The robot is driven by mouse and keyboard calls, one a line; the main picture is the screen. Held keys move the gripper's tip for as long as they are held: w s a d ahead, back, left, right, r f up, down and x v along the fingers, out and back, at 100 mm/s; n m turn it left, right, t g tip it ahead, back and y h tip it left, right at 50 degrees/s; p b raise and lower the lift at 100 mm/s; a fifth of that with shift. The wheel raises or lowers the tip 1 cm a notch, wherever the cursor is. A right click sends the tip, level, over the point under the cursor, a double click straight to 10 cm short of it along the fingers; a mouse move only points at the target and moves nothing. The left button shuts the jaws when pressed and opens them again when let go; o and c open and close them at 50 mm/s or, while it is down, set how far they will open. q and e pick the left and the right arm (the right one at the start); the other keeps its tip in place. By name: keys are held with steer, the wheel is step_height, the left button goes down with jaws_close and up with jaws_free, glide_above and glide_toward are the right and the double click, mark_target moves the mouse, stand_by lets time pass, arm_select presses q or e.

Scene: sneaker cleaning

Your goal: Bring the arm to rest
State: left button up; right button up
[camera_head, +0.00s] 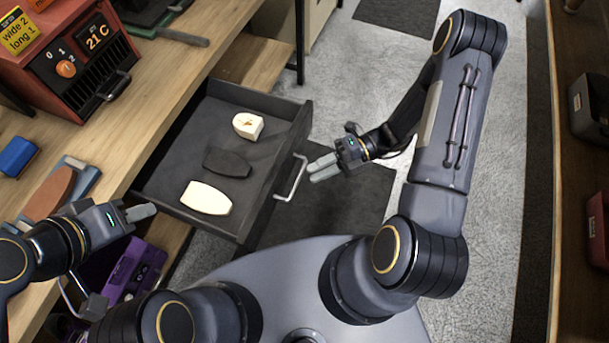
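My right gripper (323,167) is in the middle of the view, just right of the handle (291,178) of an open drawer (271,118). Its two fingers point left toward the handle and nothing shows between them. They look close together with a narrow gap, and I see no contact with the handle. My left gripper (141,212) is at the lower left, beside the bench edge and left of the drawer's near corner. Its fingers overlap in this view, so its opening is hidden. I see nothing held in it.
The drawer holds a cream block (206,198), a dark block (227,162) and a white piece (248,126). On the bench (107,151) stand a red heater box (72,62), a blue block (17,156) and a brown sole-shaped piece (50,193). A purple box (131,269) sits below. Floor is clear behind my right arm.

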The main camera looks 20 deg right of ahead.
steer(key=shift+w+d+r, duration=0.1)
steer(key=shift+d, duration=0.65)
steer(key=s+d+r+n+t+h, duration=0.1)
steer(key=s+r+n+t+h, duration=0.1)
steer(key=r+n, duration=0.5)
steer(key=s+d+r+n+t+h+p, duration=0.1)
steer(key=r+n+h, duration=0.5)
steer(key=n, duration=1)
steer(key=s+d+r+n+t+h+p, duration=0.1)
steer(key=s+d+r+n+t+h, duration=0.1)
steer(key=s+r+n+t+h, duration=0.2)
steer(key=s+r+n+t, duration=0.1)
steer(key=s+r+n, duration=0.2)
steer(key=r+n, duration=0.3)
steer(key=shift+d+r+n, duration=0.25)
steer(key=shift+n, duration=0.55)
